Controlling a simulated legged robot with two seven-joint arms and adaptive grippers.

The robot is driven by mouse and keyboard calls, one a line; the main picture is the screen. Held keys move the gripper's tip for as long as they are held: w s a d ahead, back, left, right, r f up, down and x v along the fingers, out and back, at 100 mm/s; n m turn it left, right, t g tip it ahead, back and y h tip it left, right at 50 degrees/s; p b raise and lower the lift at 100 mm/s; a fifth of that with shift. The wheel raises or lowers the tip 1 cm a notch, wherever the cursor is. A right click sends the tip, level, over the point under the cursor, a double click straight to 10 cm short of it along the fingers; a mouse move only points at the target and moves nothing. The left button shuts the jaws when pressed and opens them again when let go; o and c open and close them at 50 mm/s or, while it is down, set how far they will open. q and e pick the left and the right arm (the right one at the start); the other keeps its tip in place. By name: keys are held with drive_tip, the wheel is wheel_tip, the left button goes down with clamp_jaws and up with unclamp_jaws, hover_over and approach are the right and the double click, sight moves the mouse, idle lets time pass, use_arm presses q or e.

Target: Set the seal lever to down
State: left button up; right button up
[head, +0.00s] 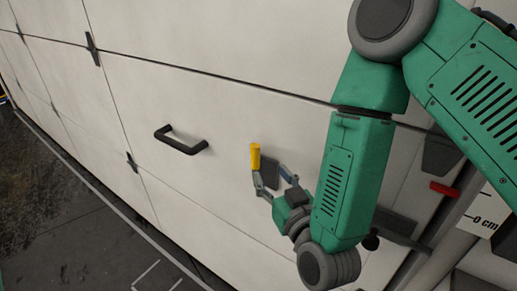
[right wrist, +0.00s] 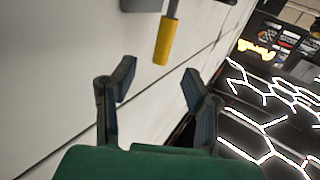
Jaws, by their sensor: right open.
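The seal lever (head: 255,156) has a yellow grip and a dark mount on the white door panel. Its yellow grip points up in the head view. In the right wrist view the yellow grip (right wrist: 163,41) shows just past my fingertips, roughly midway between them. My right gripper (head: 274,180) is open and empty, just below the yellow grip. Its two fingers (right wrist: 160,88) stand apart in the right wrist view. The fingers and arm partly hide the mount's lower part. I cannot tell whether a finger touches the lever. My left gripper is not in view.
A black pull handle (head: 180,141) sticks out from the white sectional door (head: 120,75) left of the lever. A red part (head: 444,189) and a white scale plate (head: 487,213) are at the right edge. The dark floor (head: 75,215) is at lower left.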

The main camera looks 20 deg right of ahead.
sight(257, 157)
drive_tip(key=w, duration=0.2)
drive_tip(key=w+a, duration=0.2)
drive_tip(key=w, duration=0.1)
drive_tip(key=shift+w+r+p, duration=0.15)
drive_tip(key=shift+w+p, duration=0.2)
drive_tip(key=shift+p, duration=0.05)
drive_tip(key=w, duration=0.1)
drive_tip(key=w+d, duration=0.1)
drive_tip(key=w, duration=0.1)
drive_tip(key=shift+w+d+f, duration=0.2)
drive_tip(key=shift+w+d, duration=0.05)
drive_tip(key=shift+d, duration=0.15)
drive_tip(key=shift+a, duration=0.45)
drive_tip(key=c, duration=0.3)
drive_tip(key=shift+a, duration=0.3)
clamp_jaws()
drive_tip(key=shift+d, duration=0.1)
